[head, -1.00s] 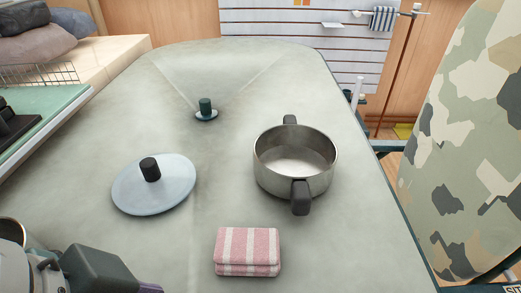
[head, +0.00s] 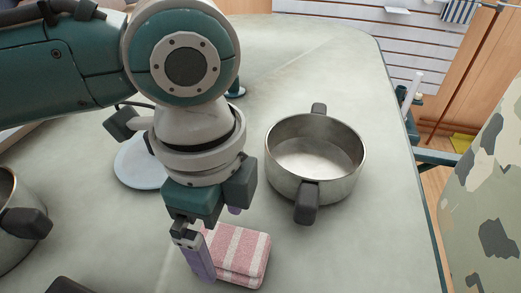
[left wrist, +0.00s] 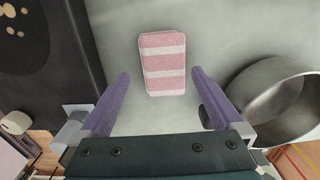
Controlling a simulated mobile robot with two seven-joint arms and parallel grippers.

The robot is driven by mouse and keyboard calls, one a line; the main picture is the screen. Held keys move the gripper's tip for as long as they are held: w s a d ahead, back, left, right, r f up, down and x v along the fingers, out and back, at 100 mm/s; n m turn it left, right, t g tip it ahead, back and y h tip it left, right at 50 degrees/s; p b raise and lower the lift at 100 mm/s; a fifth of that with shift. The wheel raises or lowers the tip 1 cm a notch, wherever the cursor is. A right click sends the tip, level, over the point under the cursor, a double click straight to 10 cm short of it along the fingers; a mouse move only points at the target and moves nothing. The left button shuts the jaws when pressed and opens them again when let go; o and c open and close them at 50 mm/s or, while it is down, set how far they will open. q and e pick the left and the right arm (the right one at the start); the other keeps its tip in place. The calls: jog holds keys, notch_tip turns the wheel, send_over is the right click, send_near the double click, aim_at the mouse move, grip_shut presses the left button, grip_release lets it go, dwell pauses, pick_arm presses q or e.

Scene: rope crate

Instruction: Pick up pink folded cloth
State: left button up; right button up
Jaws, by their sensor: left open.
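The pink folded cloth (head: 240,254), with white stripes, lies flat on the grey-green table near its front. My left gripper (head: 215,240) hangs over the cloth's left side in the head view, and its purple fingers hide part of the cloth's left edge. In the left wrist view the cloth (left wrist: 163,64) lies ahead of and between the two spread fingers of my left gripper (left wrist: 160,98). The gripper is open and empty. My right gripper is not in view.
A steel pot (head: 314,160) with black handles stands right of the cloth and close to the right finger in the wrist view. A pale lid (head: 140,165) lies behind my left arm. Another pot (head: 12,225) is at the left edge.

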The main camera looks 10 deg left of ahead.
aim_at(230, 246)
pick_arm(q)
jog(key=f, duration=0.1)
jog(key=f+b, duration=0.1)
jog(key=f, duration=0.1)
jog(key=f+b, duration=0.1)
jog(key=f, duration=0.1)
jog(key=shift+w+d+f, duration=0.15)
jog(key=shift+d, duration=0.1)
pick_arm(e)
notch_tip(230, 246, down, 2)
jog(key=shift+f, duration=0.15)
pick_arm(q)
jog(key=shift+c, duration=0.2)
jog(key=c, duration=1.1)
jog(key=shift+r, duration=0.2)
jog(key=shift+c, duration=0.2)
notch_tip(230, 246, up, 20)
jog(key=p, duration=0.6)
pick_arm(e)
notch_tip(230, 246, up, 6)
pick_arm(q)
jog(key=shift+f, duration=0.15)
